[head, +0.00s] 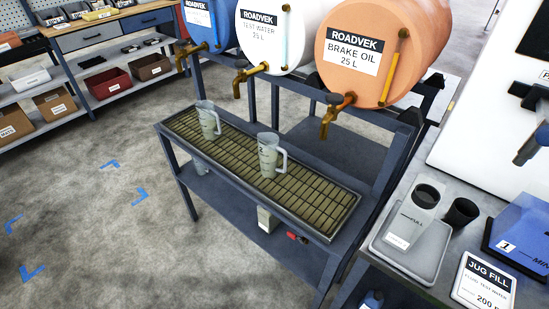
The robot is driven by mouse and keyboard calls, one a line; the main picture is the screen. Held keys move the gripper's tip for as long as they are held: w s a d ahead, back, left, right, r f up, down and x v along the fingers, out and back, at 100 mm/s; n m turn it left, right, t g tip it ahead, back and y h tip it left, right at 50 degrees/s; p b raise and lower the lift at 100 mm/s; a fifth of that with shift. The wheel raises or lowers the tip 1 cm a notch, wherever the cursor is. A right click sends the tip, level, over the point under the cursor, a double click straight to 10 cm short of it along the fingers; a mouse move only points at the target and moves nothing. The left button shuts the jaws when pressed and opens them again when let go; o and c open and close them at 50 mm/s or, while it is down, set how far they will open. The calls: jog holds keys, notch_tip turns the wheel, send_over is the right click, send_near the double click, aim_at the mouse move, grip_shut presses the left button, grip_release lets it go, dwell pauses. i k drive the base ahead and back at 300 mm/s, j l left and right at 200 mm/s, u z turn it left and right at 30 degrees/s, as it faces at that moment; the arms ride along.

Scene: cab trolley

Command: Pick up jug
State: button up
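Two translucent grey measuring jugs with handles stand upright on the slatted drip grate (330,208) of a dark metal stand. One jug (207,122) is toward the far left end, its handle to the right. The other jug (268,156) is nearer the middle, its handle also to the right. A grey open-topped vessel (424,197) stands on a light grey tray (388,249) at the right; I cannot tell whether it is a jug. My gripper is not in view.
Blue, white "TEST WATER" (262,32) and orange "BRAKE OIL" (350,75) drums with brass taps overhang the grate. A black cup (461,212), "JUG FILL" sign (484,282) and blue case (520,232) occupy the right bench. The floor (90,190) at left is clear, with blue marks.

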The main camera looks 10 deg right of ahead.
aim_at(269, 148)
jog(key=i+u, duration=0.3)
jog(key=i, duration=0.15)
jog(key=i+u, duration=0.3)
jog(key=i, duration=0.15)
